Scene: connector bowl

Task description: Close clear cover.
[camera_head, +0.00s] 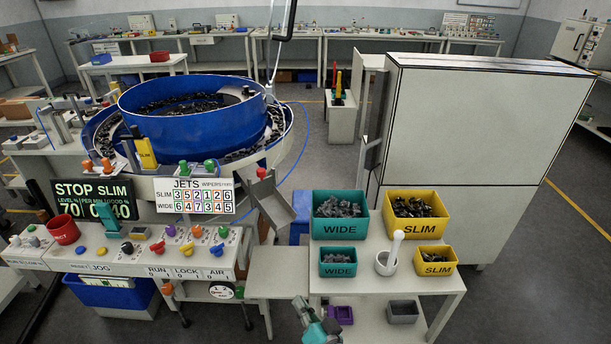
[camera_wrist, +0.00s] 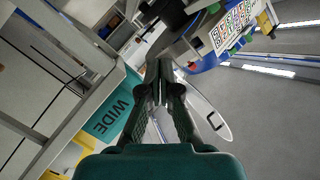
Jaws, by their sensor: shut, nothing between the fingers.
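My gripper (camera_wrist: 159,72) is shut and empty in the wrist view, its dark fingers together. In the head view my gripper (camera_head: 302,303) shows low at the centre, in front of the bin table. I cannot pick out the clear cover with certainty. A pale, rounded panel (camera_wrist: 210,112) with a small dark loop lies just right of my fingers in the wrist view; I cannot tell whether it is the cover. The blue feeder bowl (camera_head: 190,122) stands at the left in the head view, with dark parts inside and its top uncovered.
A grey chute (camera_head: 275,203) projects beside the bowl. Teal WIDE bins (camera_head: 340,228) and yellow SLIM bins (camera_head: 414,227) stand on a white table. A control panel (camera_head: 150,250) with knobs is at the left. A tall white cabinet (camera_head: 475,150) stands behind. Floor at the right is clear.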

